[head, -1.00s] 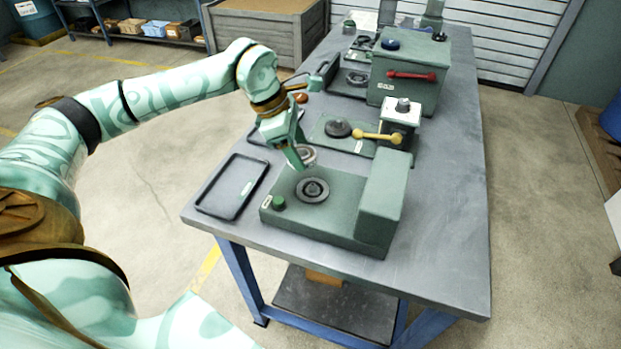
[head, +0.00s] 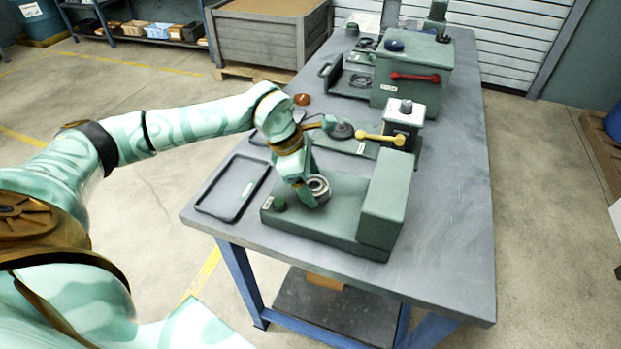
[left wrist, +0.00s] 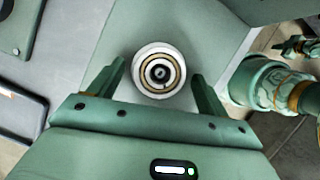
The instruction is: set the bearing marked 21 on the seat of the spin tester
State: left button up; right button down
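A round metal bearing (head: 319,187) stands at the seat of the green spin tester (head: 340,228), beside the tall housing. The left wrist view shows the bearing (left wrist: 160,72) from above, with a pale outer ring, a tan inner band and a dark centre. It appears to lie on the seat, which it hides. I cannot read its mark. My left gripper (head: 312,197) is over the tester. In the left wrist view, its two fingers (left wrist: 159,75) stand on either side of the bearing with a small gap to each. My right gripper is not clearly seen.
An empty dark tray (head: 203,205) lies left of the tester. Behind it are a press with a yellow lever (head: 380,138) and a green box with a red handle (head: 414,77). The table's right side (head: 455,210) is clear.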

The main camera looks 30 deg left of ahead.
pick_arm(q)
jog(key=p+v, duration=0.2)
jog(key=v, duration=1)
jog(key=shift+r, duration=0.1)
dwell(1.2)
